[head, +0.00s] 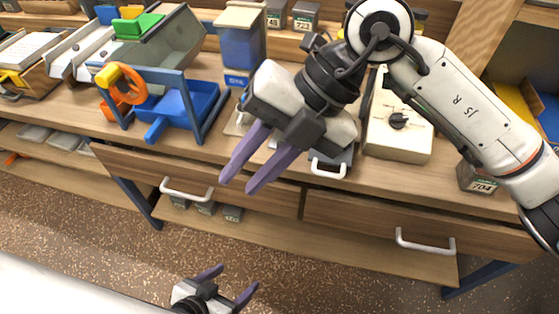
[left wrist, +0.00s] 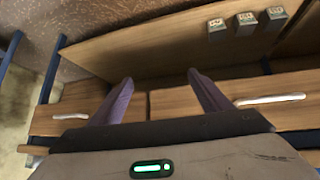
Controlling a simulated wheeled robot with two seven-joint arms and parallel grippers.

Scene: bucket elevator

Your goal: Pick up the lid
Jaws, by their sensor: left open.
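A blue bin (head: 242,55) stands at the back of the workbench in the head view. Its flat beige top (head: 240,18) looks like a lid, but I cannot tell for sure that it is the lid. My right gripper (head: 238,186) hangs in front of the bench edge, its two purple fingers apart with nothing between them. My left gripper (head: 230,284) is low, over the floor in front of the bench, open and empty. Its spread fingers also show in the left wrist view (left wrist: 160,78), facing the drawer fronts and lower shelf.
A blue frame with an orange ring (head: 122,84) and blue tray (head: 190,103) stands on the bench. A pale box with a black knob (head: 398,135) is right of my right gripper. White drawer handles (head: 425,242) stick out. Small grey boxes (left wrist: 246,24) sit on the lower shelf.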

